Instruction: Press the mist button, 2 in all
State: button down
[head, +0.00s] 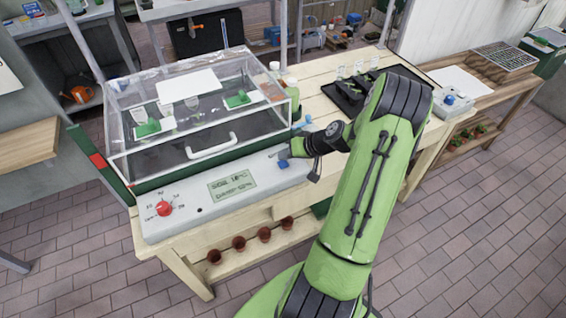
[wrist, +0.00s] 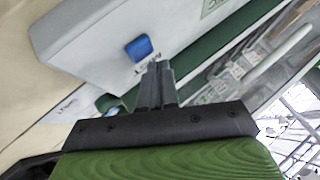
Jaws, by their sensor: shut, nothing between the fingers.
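The blue mist button (head: 283,164) is on the sloped front panel (head: 230,193) of the propagator, near its right end. In the wrist view the button (wrist: 144,48) stands beside the printed word MIST. My gripper (head: 285,154) is shut and empty, right by the button in the head view. In the wrist view the closed fingertips (wrist: 158,68) lie just below and to the right of the button, over the lettering. They look apart from the button, though the height gap is hard to judge.
The panel also has a red knob (head: 164,208) and a display (head: 232,185). A clear lid with a white handle (head: 211,146) stands behind it. A black tray (head: 352,92) lies to the right on the bench. Several small pots stand on the lower shelf.

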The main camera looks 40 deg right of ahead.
aim_at(286, 164)
jog(key=shift+f+b, duration=0.4)
jog(key=shift+f, duration=0.05)
jog(key=shift+f+b, duration=0.5)
dwell(0.4)
jog(key=shift+r, duration=0.15)
jog(key=shift+r+p, duration=0.6)
jog(key=shift+r, duration=0.2)
notch_tip(286, 164, up, 5)
jog(key=p, duration=0.3)
jog(key=shift+r, duration=0.1)
dwell(2.3)
